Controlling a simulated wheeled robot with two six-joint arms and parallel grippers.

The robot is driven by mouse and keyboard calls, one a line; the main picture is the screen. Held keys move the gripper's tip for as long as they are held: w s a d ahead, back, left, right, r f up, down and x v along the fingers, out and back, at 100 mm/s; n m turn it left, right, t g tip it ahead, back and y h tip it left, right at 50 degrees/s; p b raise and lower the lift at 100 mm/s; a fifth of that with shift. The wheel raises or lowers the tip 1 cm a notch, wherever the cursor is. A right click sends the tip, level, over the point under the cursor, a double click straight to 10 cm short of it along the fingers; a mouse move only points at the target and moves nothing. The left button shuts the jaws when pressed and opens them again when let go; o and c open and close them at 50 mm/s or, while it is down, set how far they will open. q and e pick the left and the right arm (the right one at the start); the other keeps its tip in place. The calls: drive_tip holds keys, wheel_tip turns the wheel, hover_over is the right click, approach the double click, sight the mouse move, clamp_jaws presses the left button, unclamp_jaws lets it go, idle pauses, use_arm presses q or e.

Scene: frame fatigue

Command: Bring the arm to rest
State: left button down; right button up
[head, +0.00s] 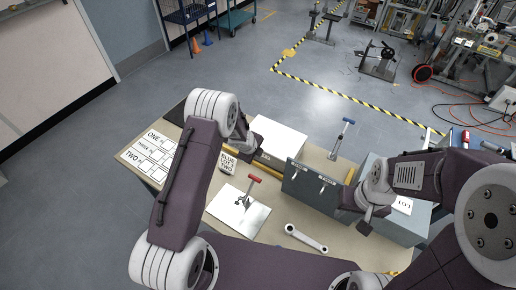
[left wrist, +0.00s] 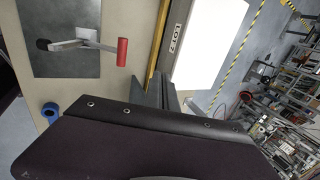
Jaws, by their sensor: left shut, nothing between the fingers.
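My left arm comes in from the left in the head view. Its gripper (head: 262,143) is partly hidden behind the wrist, above the far side of the table (head: 270,232). In the left wrist view, a dark finger part (left wrist: 156,88) shows beyond my wrist housing; the jaws are shut and hold nothing. My right gripper (head: 367,214) hangs at the right, beside the dark grey upright panel (head: 312,188). I cannot make out its finger gap.
A red-handled tool (head: 254,179) stands on a metal plate (head: 238,212). A grey link (head: 306,238) lies in front. Open floor lies beyond.

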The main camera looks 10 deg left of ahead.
use_arm(q)
drive_tip(key=w+r+n+t+b, duration=0.1)
drive_tip(key=w+r+t+b, duration=0.2)
drive_tip(key=b, duration=0.8)
drive_tip(key=s+a+n+y+b, duration=0.2)
drive_tip(key=s+a+n+b, duration=0.25)
drive_tip(key=n+b, duration=0.2)
drive_tip(key=s+f+n+g+b, duration=0.1)
drive_tip(key=s+f+n+g, duration=0.2)
drive_tip(key=s+n, duration=0.4)
drive_tip(key=s+f+n+g+b, duration=0.1)
drive_tip(key=s+f+n+g, duration=0.2)
drive_tip(key=s+n, duration=0.5)
drive_tip(key=s, duration=0.9)
drive_tip(key=shift+s+d+f+b, duration=0.2)
drive_tip(key=shift+f+b, duration=0.1)
drive_tip(key=shift+b, duration=0.05)
